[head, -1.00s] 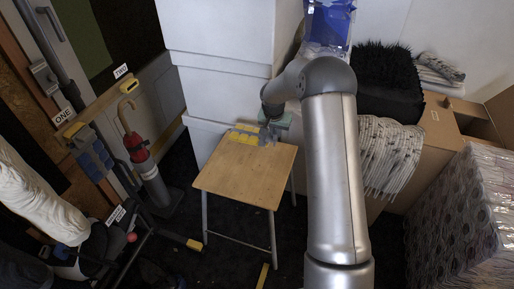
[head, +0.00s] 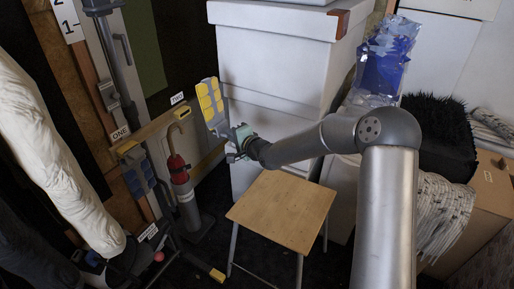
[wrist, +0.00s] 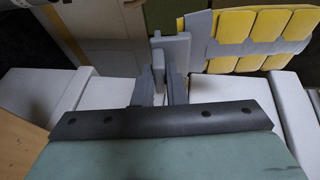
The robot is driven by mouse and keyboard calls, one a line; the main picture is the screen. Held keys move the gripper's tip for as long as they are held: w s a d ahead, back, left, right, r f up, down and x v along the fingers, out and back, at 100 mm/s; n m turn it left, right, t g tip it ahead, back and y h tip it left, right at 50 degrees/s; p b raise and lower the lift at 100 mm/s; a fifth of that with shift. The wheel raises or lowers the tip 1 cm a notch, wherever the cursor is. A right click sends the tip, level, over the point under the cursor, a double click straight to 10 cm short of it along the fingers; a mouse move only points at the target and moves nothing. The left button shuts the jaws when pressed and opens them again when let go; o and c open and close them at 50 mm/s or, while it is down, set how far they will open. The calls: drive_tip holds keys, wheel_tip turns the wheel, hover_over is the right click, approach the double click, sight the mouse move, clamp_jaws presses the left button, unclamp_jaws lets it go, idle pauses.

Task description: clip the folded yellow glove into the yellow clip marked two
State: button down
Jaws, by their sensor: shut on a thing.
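The folded yellow glove (head: 211,104), yellow pads on a grey backing, stands upright in the head view, held off the stool. My gripper (head: 231,147) is shut on its lower grey part. In the wrist view the glove (wrist: 255,40) sticks out to the right of my gripper's fingers (wrist: 165,78). The yellow clip marked two (head: 182,114) is on the wooden rail, left of the glove in the head view and apart from it. The clip looks empty. I cannot tell the clip in the wrist view.
The clip marked one (head: 127,147) holds a blue-grey glove (head: 139,176). A red and grey extinguisher-like cylinder (head: 184,185) stands below clip two. The wooden stool (head: 283,212) is bare. White boxes (head: 270,65) rise close behind my gripper.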

sight(209, 120)
drive_tip(key=s+a+r, duration=0.1)
drive_tip(key=r, duration=0.1)
drive_tip(key=a+r+y, duration=0.1)
drive_tip(key=s+a+r+y, duration=0.1)
drive_tip(key=a+r, duration=0.1)
drive_tip(key=shift+s+r+t, duration=0.3)
drive_tip(key=shift+s+t, duration=0.05)
drive_tip(key=shift+t, duration=0.05)
drive_tip(key=shift+w+a+b, duration=0.2)
drive_tip(key=shift+w+a, duration=0.3)
drive_tip(key=shift+a, duration=0.3)
drive_tip(key=shift+w+a+b, duration=0.15)
drive_tip(key=shift+w+a, duration=0.3)
drive_tip(key=shift+a, duration=0.4)
drive_tip(key=shift+w+a+b, duration=0.2)
drive_tip(key=shift+w+a, duration=0.3)
drive_tip(key=shift+a, duration=0.3)
drive_tip(key=shift+w+a+b, duration=0.4)
drive_tip(key=shift+w+a, duration=0.05)
drive_tip(key=shift+a, duration=0.35)
drive_tip(key=shift+w+a+b, duration=0.4)
drive_tip(key=shift+w+a, duration=0.05)
drive_tip(key=shift+a, duration=0.35)
idle(0.4)
drive_tip(key=c, duration=1.4)
unclamp_jaws()
drive_tip(key=shift+d, duration=0.1)
